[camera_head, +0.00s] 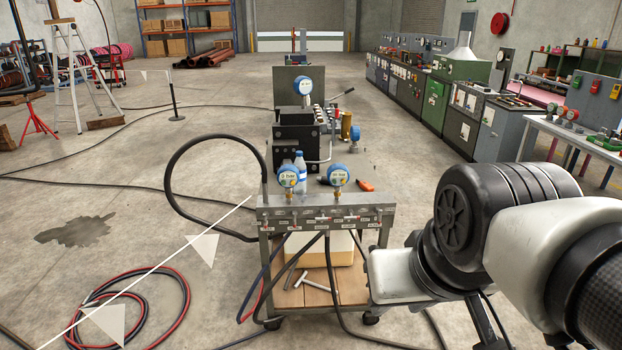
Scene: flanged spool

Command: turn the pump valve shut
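A grey manifold panel (265,214) on a wheeled cart carries a row of small valves with red-and-silver handles (323,219). White labels sit by the valves, too small to read, so I cannot tell which is the pump valve or how its handle is set. Two blue gauges (288,177) (337,175) stand on top of the panel. Behind it is a black pump-like unit (297,135) with another blue gauge (303,87) above. My arm reaches in from the right, its pale link beside the cart's right side. I cannot make out my gripper.
Dark hoses hang from the panel and a black hose (170,170) loops out left. A coiled red and black hose (130,305) lies on the floor. A plastic bottle (300,170) and an orange-handled tool (365,185) are behind the panel. Control cabinets (435,98) line the right.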

